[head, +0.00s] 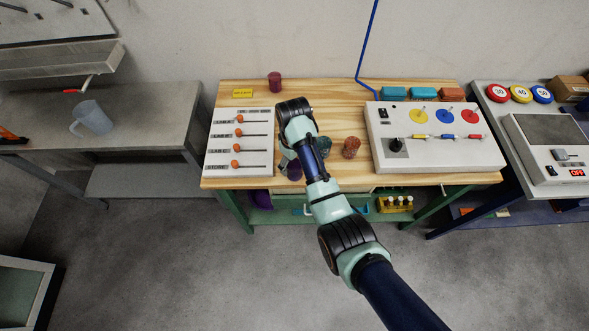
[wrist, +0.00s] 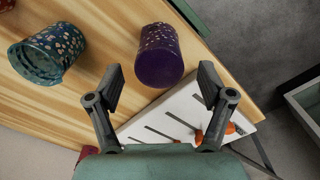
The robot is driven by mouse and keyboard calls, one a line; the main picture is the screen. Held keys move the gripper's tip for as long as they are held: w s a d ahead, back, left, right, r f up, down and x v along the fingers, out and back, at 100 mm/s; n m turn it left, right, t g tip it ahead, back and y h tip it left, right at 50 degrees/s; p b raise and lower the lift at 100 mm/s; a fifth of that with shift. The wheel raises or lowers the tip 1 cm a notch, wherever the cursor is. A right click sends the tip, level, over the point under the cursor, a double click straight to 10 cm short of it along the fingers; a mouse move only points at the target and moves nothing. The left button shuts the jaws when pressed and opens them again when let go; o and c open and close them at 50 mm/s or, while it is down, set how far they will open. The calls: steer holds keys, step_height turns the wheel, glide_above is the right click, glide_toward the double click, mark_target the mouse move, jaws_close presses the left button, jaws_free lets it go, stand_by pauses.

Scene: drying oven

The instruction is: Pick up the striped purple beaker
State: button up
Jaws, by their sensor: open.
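A dark purple beaker (head: 294,171) stands near the front edge of the wooden table, partly behind my arm. In the wrist view this purple beaker (wrist: 160,58) shows small light specks rather than clear stripes. My gripper (wrist: 160,80) is open and empty, its fingers apart, with that beaker beyond and between the fingertips. In the head view my arm largely hides the gripper. Another purple-maroon beaker (head: 275,82) stands at the table's back; its pattern is too small to tell. A dark red patch (wrist: 45,160) shows at the wrist view's lower left.
A teal speckled beaker (wrist: 47,53) and a reddish-brown one (head: 351,148) stand beside the purple one. A white slider board (head: 239,142) lies at left, a control panel (head: 428,137) at right. Bare wood surrounds the back beaker.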

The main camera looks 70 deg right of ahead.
mark_target(294, 165)
steer(key=f+b, duration=0.1)
steer(key=f, duration=0.4)
steer(key=shift+s, duration=0.2)
steer(key=shift+c, duration=0.3)
steer(key=c, duration=1)
steer(key=shift+o, duration=0.2)
step_height(294, 165, up, 20)
steer(key=p, duration=1)
